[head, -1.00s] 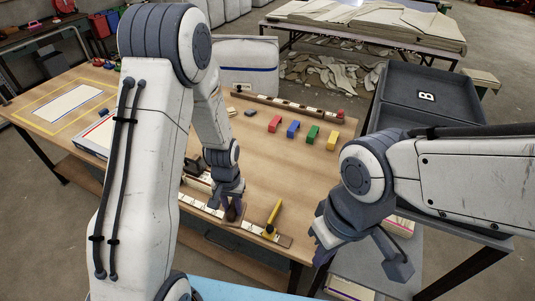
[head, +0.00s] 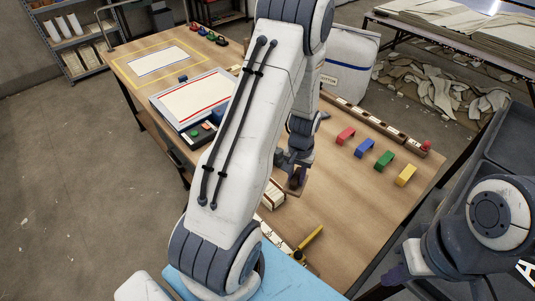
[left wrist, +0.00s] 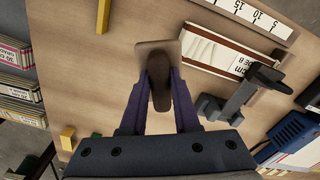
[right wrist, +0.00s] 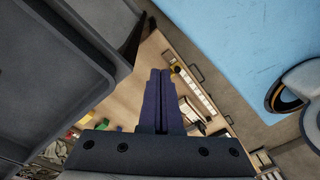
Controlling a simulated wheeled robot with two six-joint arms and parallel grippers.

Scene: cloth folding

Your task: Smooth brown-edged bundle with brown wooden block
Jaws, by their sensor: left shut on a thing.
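The bundle (head: 272,196) is pale folded cloth with a brown edge, lying on the table beside the ruler strip. In the left wrist view the bundle (left wrist: 208,50) shows a brown band and a dark-lettered label. My left gripper (head: 295,166) is shut on the dark handle of the brown wooden block (head: 296,183). The block's flat lighter base (left wrist: 150,48) is beside the bundle's end; I cannot tell whether it touches the bundle or table. My right gripper (right wrist: 159,75) is shut and empty, off the table's front right side.
A yellow tool (head: 311,238) lies by the ruler strip (head: 275,238). Red, blue, green and yellow blocks (head: 365,149) stand toward the back right. A framed white panel (head: 195,98) and a green-button box (head: 199,134) are at left. A dark tray (right wrist: 45,85) is near my right gripper.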

